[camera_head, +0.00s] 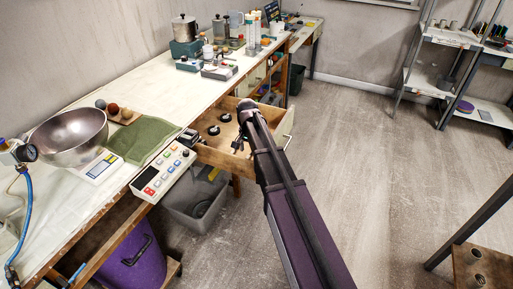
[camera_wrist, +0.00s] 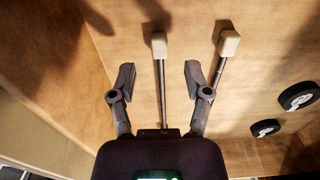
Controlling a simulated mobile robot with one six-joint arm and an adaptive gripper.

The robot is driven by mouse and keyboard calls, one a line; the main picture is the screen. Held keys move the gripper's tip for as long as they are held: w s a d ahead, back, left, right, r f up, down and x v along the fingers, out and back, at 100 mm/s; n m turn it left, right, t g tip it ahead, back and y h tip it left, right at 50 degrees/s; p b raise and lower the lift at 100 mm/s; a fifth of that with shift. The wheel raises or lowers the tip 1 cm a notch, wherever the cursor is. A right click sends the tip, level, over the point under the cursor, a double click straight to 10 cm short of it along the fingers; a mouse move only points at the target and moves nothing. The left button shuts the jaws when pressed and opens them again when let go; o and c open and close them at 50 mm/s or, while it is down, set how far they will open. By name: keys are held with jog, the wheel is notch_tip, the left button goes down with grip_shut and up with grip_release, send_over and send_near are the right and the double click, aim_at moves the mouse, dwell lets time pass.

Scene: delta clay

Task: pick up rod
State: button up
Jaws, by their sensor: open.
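Two thin metal rods with pale block-like ends lie in an open wooden drawer (camera_head: 215,154). In the wrist view, one rod (camera_wrist: 162,85) runs between my fingers, and the other rod (camera_wrist: 218,70) slants just outside the right finger. The near ends of both are hidden behind my gripper. My gripper (camera_wrist: 158,72) is open, with a finger on each side of the first rod and a gap on both sides. Its height above the rod is hard to tell. In the head view my gripper (camera_head: 238,145) reaches into the drawer; I cannot make out the rods there.
Two black round pieces lie in the drawer, one (camera_wrist: 298,95) right of the rods and one (camera_wrist: 265,128) nearer. Drawer walls (camera_wrist: 50,112) stand close at the left. A workbench (camera_head: 150,92) with a control box (camera_head: 163,172) borders the drawer. A grey bin (camera_head: 200,212) stands below.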

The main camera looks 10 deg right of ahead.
jog(key=shift+f+b, duration=1.15)
jog(key=shift+f, duration=0.3)
grip_shut()
